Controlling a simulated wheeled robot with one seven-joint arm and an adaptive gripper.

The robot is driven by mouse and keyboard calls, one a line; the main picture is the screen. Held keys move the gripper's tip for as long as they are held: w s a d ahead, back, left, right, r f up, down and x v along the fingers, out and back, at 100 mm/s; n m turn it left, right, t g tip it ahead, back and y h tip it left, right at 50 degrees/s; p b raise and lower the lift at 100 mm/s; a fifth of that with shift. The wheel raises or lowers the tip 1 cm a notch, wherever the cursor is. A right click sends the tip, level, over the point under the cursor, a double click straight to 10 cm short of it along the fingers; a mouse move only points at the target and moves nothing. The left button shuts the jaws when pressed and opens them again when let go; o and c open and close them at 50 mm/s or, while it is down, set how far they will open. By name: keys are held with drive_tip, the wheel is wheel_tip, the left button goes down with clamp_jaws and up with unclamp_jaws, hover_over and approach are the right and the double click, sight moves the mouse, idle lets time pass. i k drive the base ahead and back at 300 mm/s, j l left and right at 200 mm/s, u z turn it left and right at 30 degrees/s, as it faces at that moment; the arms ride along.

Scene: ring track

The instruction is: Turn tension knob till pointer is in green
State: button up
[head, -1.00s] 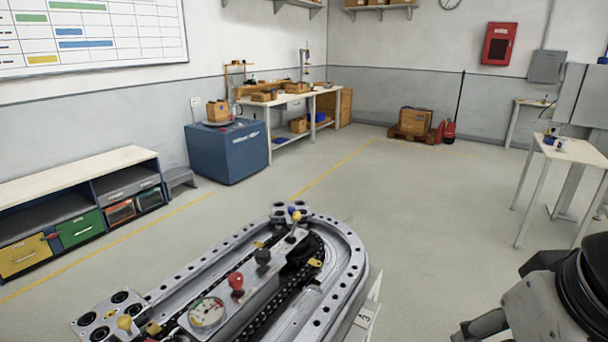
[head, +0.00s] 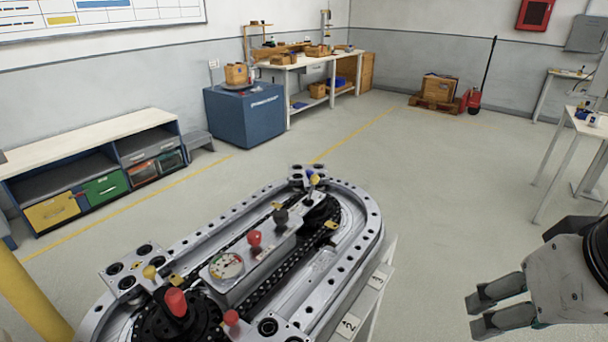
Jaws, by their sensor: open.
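The ring track (head: 362,232) stands in front of me, with a raised housing along its middle. A round dial gauge (head: 226,265) with a pale face and coloured marks sits on the housing's near end. Its pointer is too small to read. Behind it on the housing are a red knob (head: 254,238) and a black knob (head: 280,217). Which one is the tension knob I cannot tell. My gripper (head: 480,314) is at the lower right, open and empty, pointing left, well apart from the track and its knobs.
On the track's near end are a red cylinder (head: 175,302), a small red knob (head: 231,317) and a yellow knob (head: 150,272). A yellow post (head: 30,300) stands at the left edge. Shelves (head: 95,175) and a blue cabinet (head: 245,115) line the wall. The floor right of the track is clear.

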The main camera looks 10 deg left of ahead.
sight(280, 215)
drive_tip(key=k+l+u, duration=0.2)
drive_tip(key=k+u, duration=0.15)
drive_tip(key=u, duration=0.15)
drive_tip(key=k+l+u, duration=0.1)
drive_tip(key=k+u, duration=0.25)
drive_tip(key=u, duration=0.15)
